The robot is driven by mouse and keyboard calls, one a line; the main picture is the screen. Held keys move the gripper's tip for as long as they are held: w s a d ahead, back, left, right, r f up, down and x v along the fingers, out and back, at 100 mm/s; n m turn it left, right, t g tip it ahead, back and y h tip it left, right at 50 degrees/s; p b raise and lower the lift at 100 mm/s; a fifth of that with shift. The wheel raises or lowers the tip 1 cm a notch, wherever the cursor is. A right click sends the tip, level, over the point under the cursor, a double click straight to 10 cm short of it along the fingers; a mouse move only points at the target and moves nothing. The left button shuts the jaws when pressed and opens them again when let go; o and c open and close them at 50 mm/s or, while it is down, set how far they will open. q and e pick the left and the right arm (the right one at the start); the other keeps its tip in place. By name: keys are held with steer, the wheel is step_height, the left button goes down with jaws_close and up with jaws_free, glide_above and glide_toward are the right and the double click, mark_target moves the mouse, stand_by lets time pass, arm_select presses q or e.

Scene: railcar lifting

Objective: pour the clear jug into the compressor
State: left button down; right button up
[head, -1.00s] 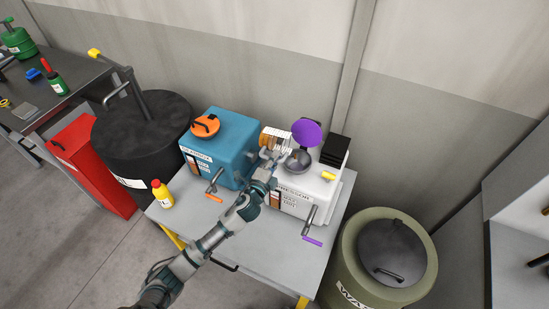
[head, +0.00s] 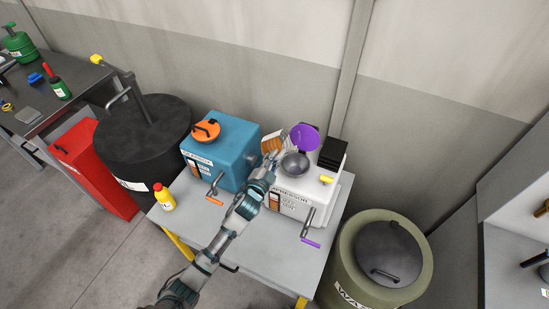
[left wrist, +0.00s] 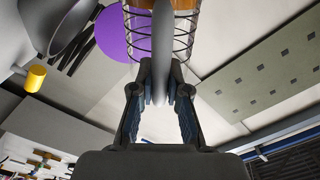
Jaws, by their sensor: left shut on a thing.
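My left gripper (head: 270,163) is shut on the handle of the clear jug (head: 272,144), which holds amber-brown liquid. In the left wrist view the gripper (left wrist: 160,95) grips the grey handle, and the ribbed jug (left wrist: 185,35) shows at the top. The jug is tilted beside the grey funnel-like bowl (head: 295,163) on the white compressor (head: 290,200). The compressor's purple lid (head: 304,137) stands open behind the bowl. I cannot tell whether liquid is flowing. My right gripper is not in view.
A blue gearbox (head: 228,150) with an orange cap stands left of the compressor. A yellow bottle (head: 165,198) stands at the table's left edge. A black drum (head: 143,140) is at left and an olive bin (head: 345,270) at right. The front of the table (head: 255,255) is clear.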

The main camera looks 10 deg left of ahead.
arm_select(q)
step_height(320, 180, up, 4)
steer(key=n+p, duration=0.6)
steer(key=n, duration=0.2)
steer(key=shift+a, duration=0.1)
steer(key=shift+n, duration=0.7)
steer(key=shift+f, duration=0.1)
